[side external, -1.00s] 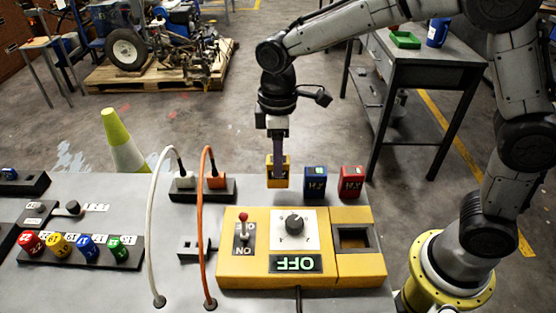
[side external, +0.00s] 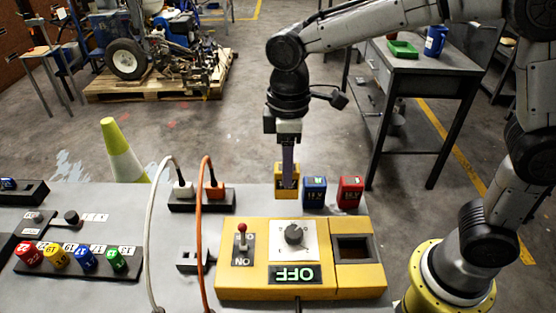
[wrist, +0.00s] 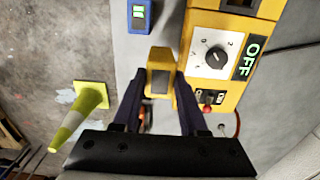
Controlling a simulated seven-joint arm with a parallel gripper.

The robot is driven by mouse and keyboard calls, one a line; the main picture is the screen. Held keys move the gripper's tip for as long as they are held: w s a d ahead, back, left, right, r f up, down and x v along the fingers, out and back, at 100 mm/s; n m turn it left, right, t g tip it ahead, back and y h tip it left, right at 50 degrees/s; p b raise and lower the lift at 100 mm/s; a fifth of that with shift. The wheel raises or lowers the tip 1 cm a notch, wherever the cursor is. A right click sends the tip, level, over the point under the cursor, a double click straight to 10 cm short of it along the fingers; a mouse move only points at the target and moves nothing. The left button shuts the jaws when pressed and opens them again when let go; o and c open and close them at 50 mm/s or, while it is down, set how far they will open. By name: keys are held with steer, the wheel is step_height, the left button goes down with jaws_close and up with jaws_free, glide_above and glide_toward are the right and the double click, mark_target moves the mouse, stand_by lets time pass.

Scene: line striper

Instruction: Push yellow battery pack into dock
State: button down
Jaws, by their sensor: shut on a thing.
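The yellow battery pack (side external: 287,181) is upright between my gripper's fingers (side external: 288,168), left of the blue pack in the side view. I cannot tell whether its base touches the table. The wrist view shows the pack (wrist: 160,72) between the two dark fingertips (wrist: 157,88). The dock is an open dark recess (side external: 353,249) in the right part of the yellow control box (side external: 230,280); it looks empty. The pack is behind and to the left of the dock, apart from it. The dock is partly cut off at the top of the wrist view (wrist: 241,4).
A blue battery pack (side external: 314,191) and a red one (side external: 350,191) stand right of the held pack. A socket strip (side external: 219,199) with white and orange cables is on the left. The box has a red-tipped switch (side external: 242,228), a knob (side external: 293,234) and an OFF display (side external: 294,274).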

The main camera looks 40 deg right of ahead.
steer(key=s+r, duration=0.2)
steer(key=s, duration=0.6)
steer(key=s+r, duration=0.3)
steer(key=s, duration=0.6)
steer(key=shift+w+d+f, duration=0.1)
steer(key=shift+d+f, duration=0.05)
steer(key=shift+f, duration=1.35)
steer(key=shift+w+d+f, duration=0.1)
steer(key=shift+f, duration=1.35)
steer(key=shift+f, duration=2.05)
steer(key=shift+c, duration=0.2)
jaws_free()
steer(key=shift+r, duration=0.1)
step_height(320, 180, up, 7)
